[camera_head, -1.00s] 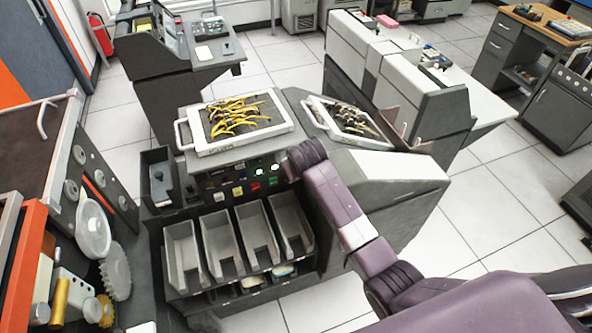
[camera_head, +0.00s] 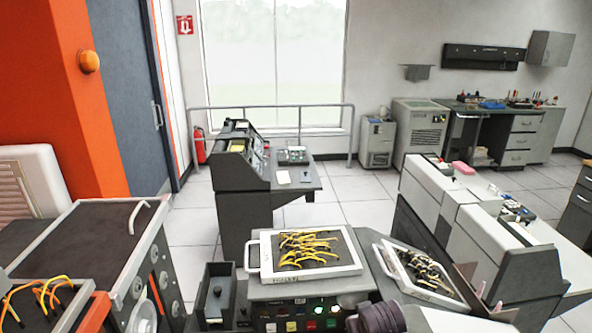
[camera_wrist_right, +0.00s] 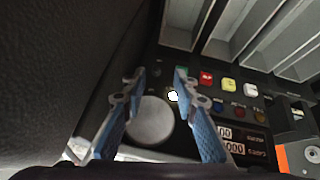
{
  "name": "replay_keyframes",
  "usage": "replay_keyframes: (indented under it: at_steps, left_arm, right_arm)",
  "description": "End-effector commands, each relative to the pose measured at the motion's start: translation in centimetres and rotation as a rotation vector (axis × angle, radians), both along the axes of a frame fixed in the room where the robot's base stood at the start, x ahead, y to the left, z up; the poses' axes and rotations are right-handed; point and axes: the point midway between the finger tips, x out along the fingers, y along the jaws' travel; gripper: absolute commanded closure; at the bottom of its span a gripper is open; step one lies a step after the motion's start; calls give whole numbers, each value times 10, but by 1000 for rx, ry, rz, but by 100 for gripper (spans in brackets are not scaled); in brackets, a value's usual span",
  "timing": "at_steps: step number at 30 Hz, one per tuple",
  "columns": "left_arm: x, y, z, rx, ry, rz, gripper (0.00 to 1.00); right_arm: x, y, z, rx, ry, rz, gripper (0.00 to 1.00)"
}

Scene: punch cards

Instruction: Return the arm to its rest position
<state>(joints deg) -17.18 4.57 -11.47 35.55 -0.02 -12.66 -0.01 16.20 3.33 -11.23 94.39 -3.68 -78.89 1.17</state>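My right arm (camera_head: 378,318) shows as a purple joint at the bottom edge of the head view, in front of the card machine's control panel. Its gripper is hidden there. In the right wrist view my right gripper (camera_wrist_right: 158,82) has its two blue fingers apart with nothing held between them. The fingers point at the button panel (camera_wrist_right: 225,105), close to it; I cannot tell whether they touch it. A small bright white spot (camera_wrist_right: 173,96) shows between the fingers. My left arm and gripper are in no view.
The machine carries a plugboard with yellow wires (camera_head: 303,252) and a tilted second plugboard (camera_head: 420,272). Its panel has a lit green button (camera_head: 319,309). A grey-white machine (camera_head: 480,225) stands right, an orange-edged cabinet (camera_head: 90,240) left. Tiled floor (camera_head: 355,190) is open behind.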

Motion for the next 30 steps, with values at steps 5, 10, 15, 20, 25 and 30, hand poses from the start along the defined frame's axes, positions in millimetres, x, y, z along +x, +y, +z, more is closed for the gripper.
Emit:
replay_keyframes:
  at_steps: [5, 10, 15, 20, 25, 30]
  left_arm:
    - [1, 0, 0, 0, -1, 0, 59]
    - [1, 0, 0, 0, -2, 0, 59]
    - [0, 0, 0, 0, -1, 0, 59]
    - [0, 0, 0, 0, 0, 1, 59]
    - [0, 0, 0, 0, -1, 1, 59]
    - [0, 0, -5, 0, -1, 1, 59]
  right_arm:
    - [-90, -1, -31, 30, 73, 1, 73]
    - [-180, -5, -38, 54, 137, 2, 73]
    - [-237, -6, -33, 69, 179, 4, 73]
    - [-275, -7, -25, 77, 207, 5, 73]
    - [-309, -8, -15, 84, 233, 8, 73]
    - [-328, -8, -22, 88, 258, 10, 73]
